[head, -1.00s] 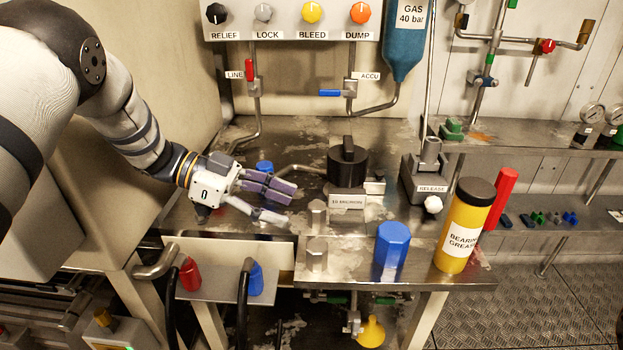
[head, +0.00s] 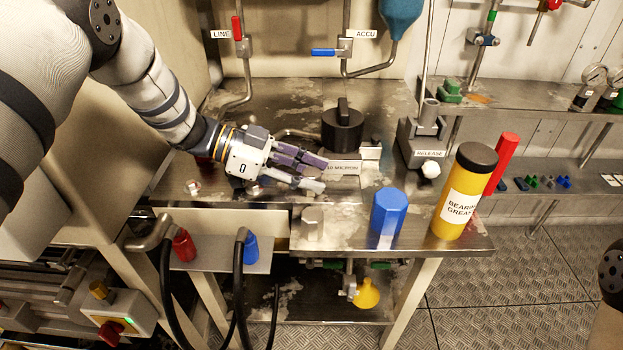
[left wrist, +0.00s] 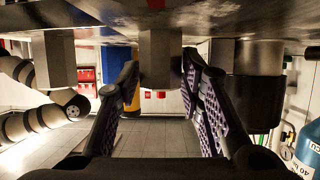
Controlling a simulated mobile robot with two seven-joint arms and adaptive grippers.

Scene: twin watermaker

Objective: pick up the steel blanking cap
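Two similar steel hex pieces stand on the bench; I cannot tell from a label which is the blanking cap. One steel piece (left wrist: 160,57) is between the open fingers of my left gripper (left wrist: 160,95) in the left wrist view, with gaps on both sides. In the head view the left gripper (head: 318,174) largely hides it. The other steel piece (head: 313,222) stands nearer the bench's front edge, and at left in the wrist view (left wrist: 55,60). My right gripper is out of view.
A black-topped filter housing (head: 342,130) stands close behind the left gripper. A blue hex piece (head: 388,213) and a yellow grease cylinder (head: 466,192) stand to the right. A small metal ring (head: 193,187) lies at left. Hoses (head: 240,290) hang in front.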

